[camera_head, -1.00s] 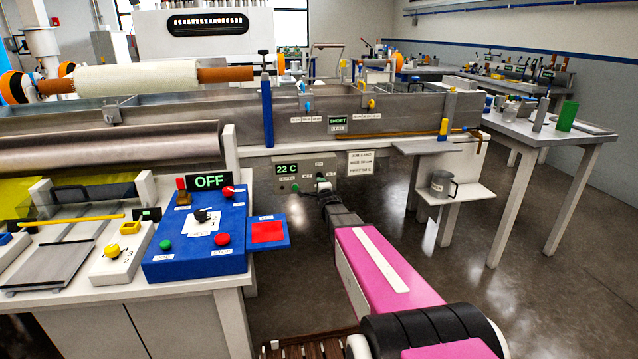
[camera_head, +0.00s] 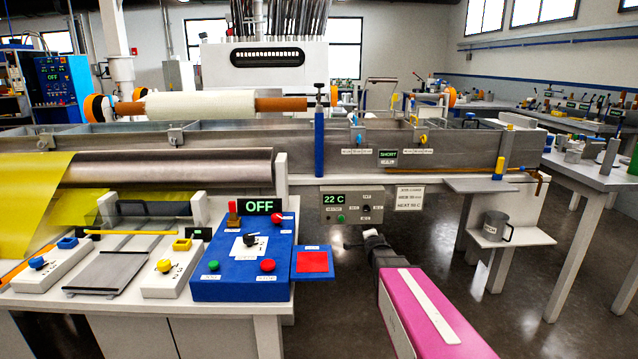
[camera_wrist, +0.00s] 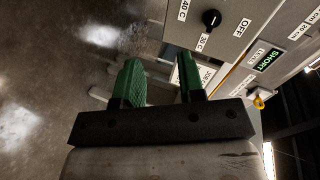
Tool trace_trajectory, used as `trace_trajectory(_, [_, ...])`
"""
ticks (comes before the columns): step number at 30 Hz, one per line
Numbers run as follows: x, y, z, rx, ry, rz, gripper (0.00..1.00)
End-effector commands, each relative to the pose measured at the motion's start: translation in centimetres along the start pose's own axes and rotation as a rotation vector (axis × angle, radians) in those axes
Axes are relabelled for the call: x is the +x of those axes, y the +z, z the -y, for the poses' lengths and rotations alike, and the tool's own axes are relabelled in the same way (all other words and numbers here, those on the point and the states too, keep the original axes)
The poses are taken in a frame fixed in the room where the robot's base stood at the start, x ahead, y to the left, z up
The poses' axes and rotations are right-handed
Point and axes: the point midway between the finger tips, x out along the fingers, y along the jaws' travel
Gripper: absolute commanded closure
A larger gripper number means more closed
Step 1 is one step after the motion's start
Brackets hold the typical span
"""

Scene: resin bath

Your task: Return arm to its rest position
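My arm, pink with a white stripe, reaches up from the bottom right in the head view. My gripper (camera_head: 368,237) is small there, just below the grey heater control box (camera_head: 352,206), which shows 22 C; its fingers are hard to make out. In the wrist view my gripper (camera_wrist: 160,78) has two green fingers standing apart with nothing between them.
A blue control panel (camera_head: 240,262) reading OFF stands left of my arm. The metal bath (camera_head: 450,150) runs across behind. A grey mug (camera_head: 493,226) stands on a low white shelf (camera_head: 520,237) to the right. Open floor (camera_head: 440,270) lies between.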

Motion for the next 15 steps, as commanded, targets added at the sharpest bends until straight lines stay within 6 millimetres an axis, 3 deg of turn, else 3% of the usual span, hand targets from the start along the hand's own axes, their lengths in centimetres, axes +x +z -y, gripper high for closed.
trace_trajectory(8, [-5.9,2.4,-5.3,-0.358,0.326,0.144,0.64])
trace_trajectory(15, [-12.2,4.6,-9.3,-0.656,0.552,0.386,0.64])
